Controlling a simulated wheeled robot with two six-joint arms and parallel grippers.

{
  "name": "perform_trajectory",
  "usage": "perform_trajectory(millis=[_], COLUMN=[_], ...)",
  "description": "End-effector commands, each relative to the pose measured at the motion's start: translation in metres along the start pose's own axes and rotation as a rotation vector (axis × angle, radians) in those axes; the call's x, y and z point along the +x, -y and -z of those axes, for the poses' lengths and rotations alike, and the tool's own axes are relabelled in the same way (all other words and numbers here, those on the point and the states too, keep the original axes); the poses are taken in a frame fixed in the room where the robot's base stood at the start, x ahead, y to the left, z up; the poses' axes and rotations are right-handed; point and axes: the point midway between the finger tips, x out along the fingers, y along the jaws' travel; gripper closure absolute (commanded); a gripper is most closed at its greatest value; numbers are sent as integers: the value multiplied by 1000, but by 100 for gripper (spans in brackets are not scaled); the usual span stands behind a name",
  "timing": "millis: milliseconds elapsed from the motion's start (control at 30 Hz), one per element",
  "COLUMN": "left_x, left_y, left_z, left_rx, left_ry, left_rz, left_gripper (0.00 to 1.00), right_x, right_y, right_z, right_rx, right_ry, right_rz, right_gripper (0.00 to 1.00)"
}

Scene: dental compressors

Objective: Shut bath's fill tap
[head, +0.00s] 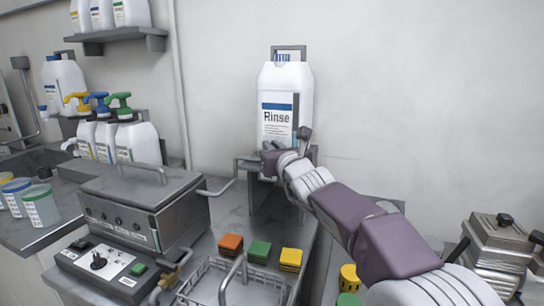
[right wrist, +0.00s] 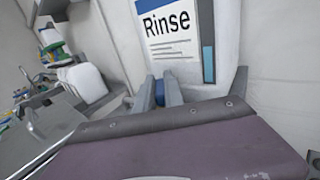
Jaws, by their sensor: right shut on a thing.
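The bath (head: 140,205) is a grey metal box with a lid and a front panel, at the left in the head view. A thin pipe (head: 218,190) runs from its right side toward the stand under the white Rinse jug (head: 286,95). My right gripper (head: 285,148) is at the lower front of the jug. In the right wrist view its fingers (right wrist: 160,92) are shut on a small blue part (right wrist: 158,88) below the jug's label. This looks like the fill tap's handle, mostly hidden by the fingers. My left gripper is not in view.
A brass valve (head: 178,268) sits low at the bath's right front. Orange, green and yellow blocks (head: 260,251) lie on the bench behind a wire basket (head: 232,285). Pump bottles (head: 118,140) stand at the left. A metal device (head: 495,250) is at the right.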

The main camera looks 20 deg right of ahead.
Motion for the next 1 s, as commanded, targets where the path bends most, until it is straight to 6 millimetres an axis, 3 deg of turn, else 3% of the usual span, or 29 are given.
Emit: perform_trajectory(millis=[333, 367, 400, 433, 867, 1000], left_x=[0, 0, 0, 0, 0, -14], left_y=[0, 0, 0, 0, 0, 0], left_z=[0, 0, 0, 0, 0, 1], left_rx=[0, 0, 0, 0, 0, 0], left_ry=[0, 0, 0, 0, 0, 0], left_rz=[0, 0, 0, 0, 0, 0], left_gripper=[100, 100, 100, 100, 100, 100], right_x=[0, 0, 0, 0, 0, 0], right_y=[0, 0, 0, 0, 1, 2], right_z=[-2, -2, -2, -2, -1, -6], right_rx=[0, 0, 0, 0, -1, -2], right_ry=[3, 3, 3, 3, 2, -1], right_rz=[1, 1, 1, 1, 3, -9], right_gripper=[100, 82, 71, 65, 65, 65])
